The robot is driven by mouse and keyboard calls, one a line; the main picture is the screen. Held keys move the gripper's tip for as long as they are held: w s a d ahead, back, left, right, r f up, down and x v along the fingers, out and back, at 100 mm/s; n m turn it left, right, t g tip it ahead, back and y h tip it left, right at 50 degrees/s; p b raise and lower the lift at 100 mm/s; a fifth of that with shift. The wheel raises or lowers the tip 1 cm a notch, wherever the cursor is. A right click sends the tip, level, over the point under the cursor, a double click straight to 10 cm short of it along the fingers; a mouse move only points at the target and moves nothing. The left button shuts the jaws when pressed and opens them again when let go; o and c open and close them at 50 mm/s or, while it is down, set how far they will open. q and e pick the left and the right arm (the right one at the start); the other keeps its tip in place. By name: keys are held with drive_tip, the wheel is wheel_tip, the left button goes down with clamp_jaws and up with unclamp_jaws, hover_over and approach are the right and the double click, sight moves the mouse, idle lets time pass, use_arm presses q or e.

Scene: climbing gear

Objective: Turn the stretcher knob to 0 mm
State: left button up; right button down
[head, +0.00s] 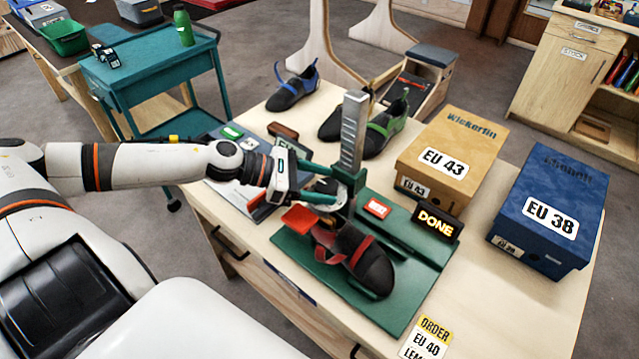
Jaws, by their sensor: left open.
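The shoe stretcher has a green base (425,285) and a grey upright post with a scale (353,130). A black and red climbing shoe (365,258) sits on the base. A round grey knob (326,187) shows at the foot of the post, partly covered by my gripper. My left gripper (338,188) is open, with one finger above and one below the knob; I cannot tell if they touch it. The knob's setting is not legible. My right gripper is not in view.
Boxes EU 43 (452,150) and EU 38 (552,205) fill the right of the table. Other shoes (295,88) stand behind. An order card (427,338) lies in front; the front right is clear.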

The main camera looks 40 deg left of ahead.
use_arm(q)
drive_tip(key=c, duration=1)
drive_tip(key=shift+o, duration=0.2)
drive_tip(key=shift+s+d+r+n+y+p, duration=0.15)
drive_tip(key=shift+n+y+p, duration=0.15)
drive_tip(key=shift+p, duration=0.4)
drive_tip(key=n+t+y+p, duration=0.1)
drive_tip(key=n+y+p, duration=0.3)
drive_tip(key=p, duration=0.1)
drive_tip(key=d+n+t+y+p, duration=0.1)
drive_tip(key=n+y+p, duration=0.3)
drive_tip(key=p, duration=0.1)
drive_tip(key=n+t+y+p, duration=0.2)
drive_tip(key=n+y+p, duration=0.2)
drive_tip(key=p, duration=0.1)
drive_tip(key=shift+s+d+y, duration=0.15)
drive_tip(key=shift+d+y, duration=0.15)
drive_tip(key=shift+y, duration=0.1)
drive_tip(key=n+g+y+p, duration=0.1)
drive_tip(key=n+y, duration=0.1)
drive_tip(key=shift+d+n+y+p, duration=0.1)
drive_tip(key=shift+n+y+p, duration=0.2)
drive_tip(key=shift+p, duration=0.1)
drive_tip(key=shift+d+f+n+g+y, duration=0.15)
drive_tip(key=shift+n+g+y, duration=0.3)
drive_tip(key=shift+n+y, duration=0.25)
drive_tip(key=shift+a+f+n+g+y, duration=0.1)
drive_tip(key=shift+n+g+y, duration=0.35)
drive_tip(key=shift+n+y, duration=0.2)
